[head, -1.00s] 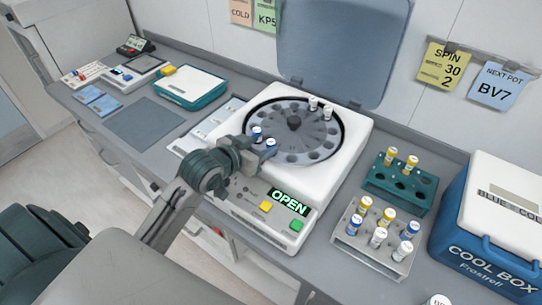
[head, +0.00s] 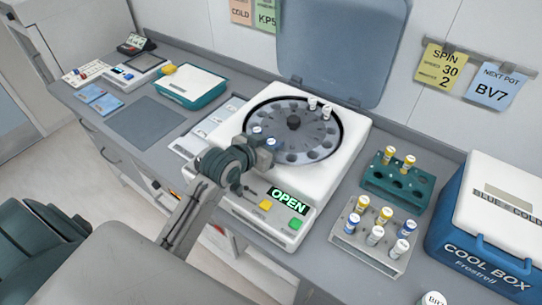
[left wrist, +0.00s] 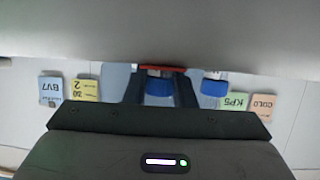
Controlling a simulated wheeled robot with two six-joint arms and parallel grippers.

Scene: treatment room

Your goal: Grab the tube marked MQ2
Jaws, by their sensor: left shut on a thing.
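Two tubes with blue caps stand in the rotor (head: 318,132) of the open centrifuge, on its near left side. My left gripper (head: 266,156) is over the near edge of the rotor and shut on the nearer blue-capped tube (head: 271,143). That tube's blue cap (left wrist: 159,88) shows between the fingers in the left wrist view. The other blue-capped tube (head: 257,131) stands just beside it, outside the fingers; it also shows in the left wrist view (left wrist: 213,88). I cannot read MQ2 on any tube. My right gripper is not in view.
Two white-topped tubes (head: 319,107) stand at the rotor's far side, below the raised lid (head: 335,50). A grey rack (head: 345,245) with several tubes and a teal rack (head: 377,188) are at right, beside the blue cool box (head: 450,235). A dark mat (head: 145,125) lies bare at left.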

